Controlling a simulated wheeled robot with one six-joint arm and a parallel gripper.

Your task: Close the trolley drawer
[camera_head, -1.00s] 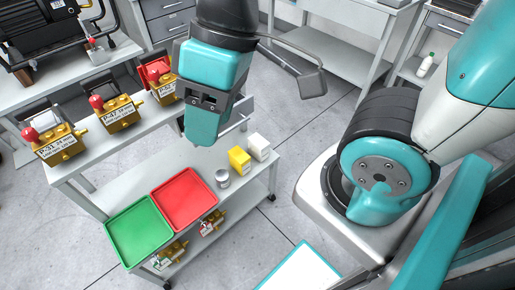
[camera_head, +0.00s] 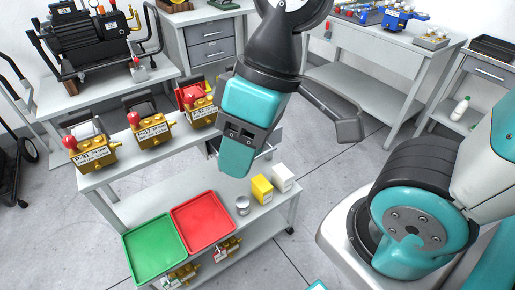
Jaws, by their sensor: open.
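My gripper (camera_head: 292,150) hangs above the trolley from the top of the view, jaws apart and empty. Its teal part is over the back right of the trolley; a dark pad sticks out to its right. The grey trolley (camera_head: 143,200) carries a green tray (camera_head: 154,246), a red tray (camera_head: 203,221), a tin (camera_head: 242,205), a yellow box (camera_head: 262,188) and a white box (camera_head: 283,178). A pale grey panel with a rod (camera_head: 269,140) shows partly behind the gripper; I cannot tell whether it is a drawer. No trolley drawer is clearly visible.
A raised shelf with brass valves with red knobs (camera_head: 152,130) stands at left. A grey drawer cabinet (camera_head: 211,42) is behind. A table (camera_head: 345,45) and a side unit with a drawer front (camera_head: 490,73) stand at right. Grey floor (camera_head: 330,165) is open between them.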

